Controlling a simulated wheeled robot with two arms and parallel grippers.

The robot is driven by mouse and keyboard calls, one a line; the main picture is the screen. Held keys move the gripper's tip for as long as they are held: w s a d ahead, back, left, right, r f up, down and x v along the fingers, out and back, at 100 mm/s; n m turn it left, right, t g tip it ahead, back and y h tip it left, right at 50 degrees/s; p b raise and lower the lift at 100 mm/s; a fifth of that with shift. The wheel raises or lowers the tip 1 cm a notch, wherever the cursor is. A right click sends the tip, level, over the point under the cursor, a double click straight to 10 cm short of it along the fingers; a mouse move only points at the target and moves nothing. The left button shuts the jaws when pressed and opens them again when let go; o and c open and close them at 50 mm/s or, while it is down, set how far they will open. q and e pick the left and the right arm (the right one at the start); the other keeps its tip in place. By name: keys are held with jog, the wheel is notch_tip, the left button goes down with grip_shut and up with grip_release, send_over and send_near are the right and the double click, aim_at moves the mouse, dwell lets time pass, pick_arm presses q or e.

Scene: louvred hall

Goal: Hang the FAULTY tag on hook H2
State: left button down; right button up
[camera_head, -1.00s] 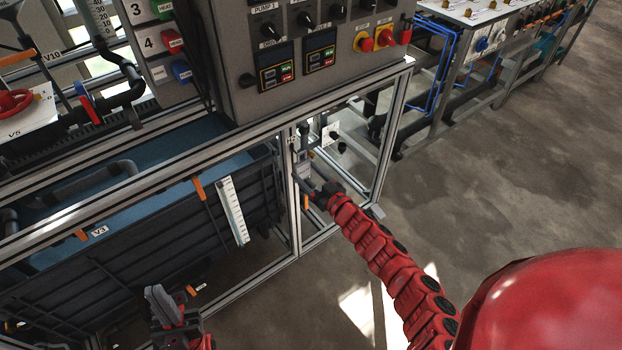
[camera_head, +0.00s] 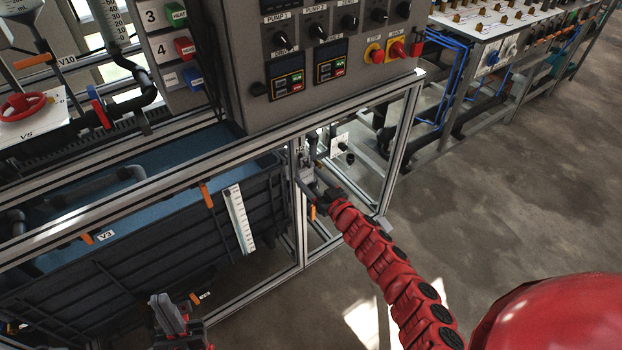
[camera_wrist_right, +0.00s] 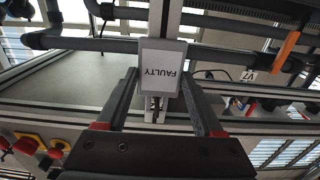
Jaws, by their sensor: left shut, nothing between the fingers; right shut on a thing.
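The FAULTY tag (camera_wrist_right: 160,68) is a pale plate with dark lettering, upside down in the right wrist view. My right gripper (camera_wrist_right: 160,85) is shut on it, with one dark finger at each side. In the head view my right gripper (camera_head: 308,187) is at the frame's upright post, just below the H2 label (camera_head: 299,149). The tag is small and hard to make out there. Hook H2 itself is not clear, and I cannot tell whether the tag touches it. My left gripper (camera_head: 168,312) is shut and empty at the lower left, apart from the frame.
A grey control panel (camera_head: 350,78) with knobs and displays stands above the metal frame (camera_head: 398,150). A dark-walled tank (camera_head: 130,240) fills the left side. A second bench (camera_head: 490,60) stands at the back right. The floor (camera_head: 520,190) at right is clear.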

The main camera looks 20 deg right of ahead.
jog(key=shift+f, duration=0.2)
jog(key=shift+f+b, duration=0.45)
jog(key=shift+f, duration=0.1)
dwell(0.4)
jog(key=o, duration=1.3)
jog(key=shift+o, duration=0.2)
jog(key=p+v, duration=0.3)
jog(key=v, duration=0.4)
jog(key=shift+p, duration=0.4)
jog(key=v, duration=1.7)
jog(key=shift+s, duration=0.25)
